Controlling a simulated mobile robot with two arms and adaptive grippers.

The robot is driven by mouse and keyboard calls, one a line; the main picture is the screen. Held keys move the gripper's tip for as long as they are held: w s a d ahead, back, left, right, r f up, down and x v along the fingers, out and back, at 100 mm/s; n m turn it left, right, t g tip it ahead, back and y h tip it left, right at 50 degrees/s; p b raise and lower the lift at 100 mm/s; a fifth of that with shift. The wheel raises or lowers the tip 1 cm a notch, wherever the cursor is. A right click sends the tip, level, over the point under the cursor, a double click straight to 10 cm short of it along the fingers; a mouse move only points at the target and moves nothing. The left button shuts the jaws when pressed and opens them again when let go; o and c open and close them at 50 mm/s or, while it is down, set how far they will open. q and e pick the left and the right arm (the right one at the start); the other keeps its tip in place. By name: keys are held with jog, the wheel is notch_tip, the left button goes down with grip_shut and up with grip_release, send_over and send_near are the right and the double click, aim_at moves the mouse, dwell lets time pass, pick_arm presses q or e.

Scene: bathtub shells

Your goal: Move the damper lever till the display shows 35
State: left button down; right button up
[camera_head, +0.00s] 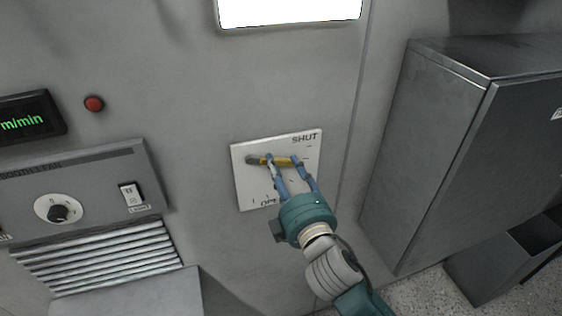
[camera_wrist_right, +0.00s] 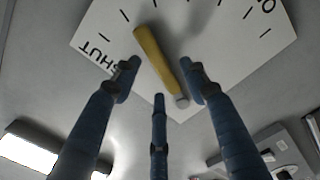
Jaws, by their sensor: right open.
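The damper lever (camera_head: 281,162) has a yellow handle and a grey pivot end. It sits on a white square plate (camera_head: 246,186) marked SHUT at the upper right and OPEN at the bottom. The handle points right, nearer SHUT. My right gripper (camera_head: 282,160) is open at the lever, its blue fingertips overlapping the handle. In the right wrist view, the lever (camera_wrist_right: 158,58) shows beyond the spread fingers; I cannot tell whether they touch it. The display (camera_head: 27,121) at the left edge shows green "m/min"; its number is outside the picture. My left gripper is out of view.
A red button (camera_head: 94,103) is beside the display. Below are a panel with a knob (camera_head: 58,212) and a rocker switch (camera_head: 131,195), then a slatted grille (camera_head: 100,258). A grey metal cabinet (camera_head: 432,150) stands out to the right of the plate.

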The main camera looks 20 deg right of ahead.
jog(key=shift+w, duration=0.45)
jog(key=shift+c, duration=0.2)
grip_shut()
jog(key=f+m+b, duration=0.1)
jog(key=m, duration=0.1)
jog(key=a+f+m+b, duration=0.1)
jog(key=m, duration=0.1)
jog(key=shift+f, duration=0.1)
